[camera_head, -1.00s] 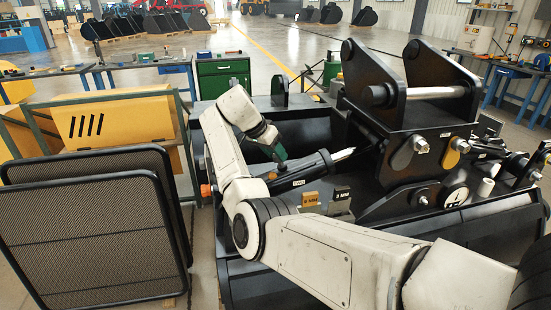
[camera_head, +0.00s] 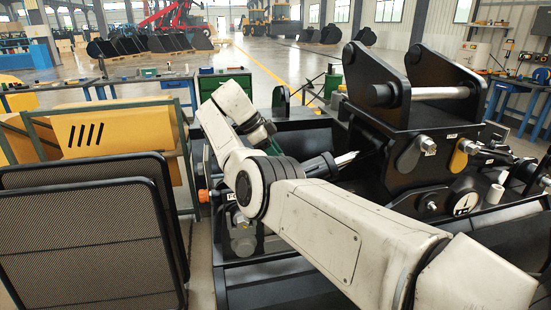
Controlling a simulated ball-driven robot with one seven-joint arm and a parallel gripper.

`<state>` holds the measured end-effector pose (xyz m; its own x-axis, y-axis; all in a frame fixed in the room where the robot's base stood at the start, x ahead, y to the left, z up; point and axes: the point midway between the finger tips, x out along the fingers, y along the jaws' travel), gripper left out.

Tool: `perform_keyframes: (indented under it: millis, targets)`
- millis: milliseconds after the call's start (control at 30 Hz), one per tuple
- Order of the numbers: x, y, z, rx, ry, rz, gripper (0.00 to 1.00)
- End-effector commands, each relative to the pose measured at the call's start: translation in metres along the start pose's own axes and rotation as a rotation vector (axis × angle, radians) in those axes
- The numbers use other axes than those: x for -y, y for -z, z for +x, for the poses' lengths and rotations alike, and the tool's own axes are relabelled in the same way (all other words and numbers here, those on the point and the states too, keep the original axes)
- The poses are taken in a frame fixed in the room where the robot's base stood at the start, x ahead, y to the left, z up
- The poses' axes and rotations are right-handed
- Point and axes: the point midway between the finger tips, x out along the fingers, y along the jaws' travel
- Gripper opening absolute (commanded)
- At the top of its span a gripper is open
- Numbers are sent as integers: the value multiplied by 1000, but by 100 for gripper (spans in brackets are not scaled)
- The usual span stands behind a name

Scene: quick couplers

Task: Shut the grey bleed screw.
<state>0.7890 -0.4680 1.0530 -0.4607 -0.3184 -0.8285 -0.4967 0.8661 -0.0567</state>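A grey oval plate with a silver bolt head (camera_head: 428,146) is on the black coupler's side, right of centre. It may be the grey bleed screw, but it is too small to be sure. A similar yellow one (camera_head: 458,160) sits to its right. My gripper (camera_head: 272,148) is at the end of my folded arm, left of the coupler, and apart from the grey plate. Only a dark green part of it shows, behind my arm's round joint. Its fingers are hidden, so I cannot see whether it is open or holds anything.
A black cylinder (camera_head: 320,166) with a bright rod lies beside my gripper, partly covered by my arm. Grey fittings (camera_head: 243,242) sit below my arm joint. Black mesh panels (camera_head: 90,235) and yellow guards (camera_head: 115,130) stand at left. A green cabinet (camera_head: 225,83) stands behind.

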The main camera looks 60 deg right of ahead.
Motion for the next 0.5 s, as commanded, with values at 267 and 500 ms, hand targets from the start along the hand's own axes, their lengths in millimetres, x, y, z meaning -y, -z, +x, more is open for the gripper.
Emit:
perform_keyframes:
  millis: [267,500]
  targets:
    - [0,-1,-1,3,-19,68,9]
    - [1,-1,-1,3,-22,80,9]
